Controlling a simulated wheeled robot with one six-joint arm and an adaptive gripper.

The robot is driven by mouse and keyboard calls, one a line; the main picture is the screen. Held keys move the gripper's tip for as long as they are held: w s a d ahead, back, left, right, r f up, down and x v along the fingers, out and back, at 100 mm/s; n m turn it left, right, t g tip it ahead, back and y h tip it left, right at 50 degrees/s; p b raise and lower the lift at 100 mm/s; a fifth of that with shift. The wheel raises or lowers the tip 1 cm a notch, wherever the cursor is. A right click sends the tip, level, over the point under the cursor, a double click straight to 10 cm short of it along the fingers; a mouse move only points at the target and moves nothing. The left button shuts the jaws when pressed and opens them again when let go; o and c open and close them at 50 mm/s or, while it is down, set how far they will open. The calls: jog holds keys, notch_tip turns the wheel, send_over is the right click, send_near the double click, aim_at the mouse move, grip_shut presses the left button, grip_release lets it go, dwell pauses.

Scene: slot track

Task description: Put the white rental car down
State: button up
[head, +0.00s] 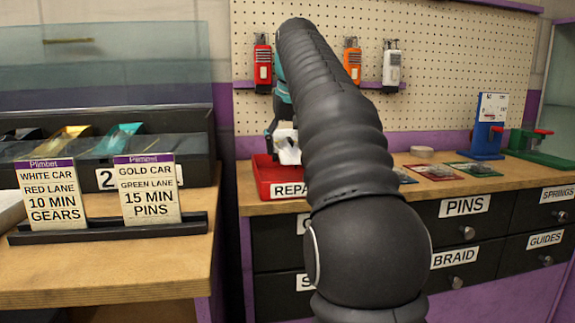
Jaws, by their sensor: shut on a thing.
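My gripper (279,131) is partly hidden behind my dark arm, near the middle of the view. It is shut on the white rental car (288,151), of which only a small white part shows. The car is at the back of the red tray (264,184), whose label begins "REPA". From this view I cannot tell whether the car touches the tray or hangs above it. The arm hides the right side of the tray.
A bench at left holds a sign rack (120,229) with two cards and a dark box (150,150) of cars. Red, orange and white controllers hang on the pegboard (440,60). Flat packets, a tape roll (421,152), a blue stand (489,130) and a green tool (540,146) occupy the right counter.

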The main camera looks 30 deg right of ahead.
aim_at(290, 138)
jog(key=shift+w+d+f, duration=0.1)
jog(key=shift+w+f, duration=0.3)
jog(key=shift+f, duration=0.05)
jog(key=shift+f+b, duration=0.95)
jog(key=shift+f, duration=0.85)
jog(key=shift+f, duration=0.1)
jog(key=o, duration=1.4)
jog(key=p+v, duration=0.3)
jog(key=v, duration=0.6)
jog(key=shift+r+p, duration=0.3)
jog(key=shift+r, duration=0.1)
jog(key=shift+v, duration=1.25)
jog(key=shift+s, duration=0.1)
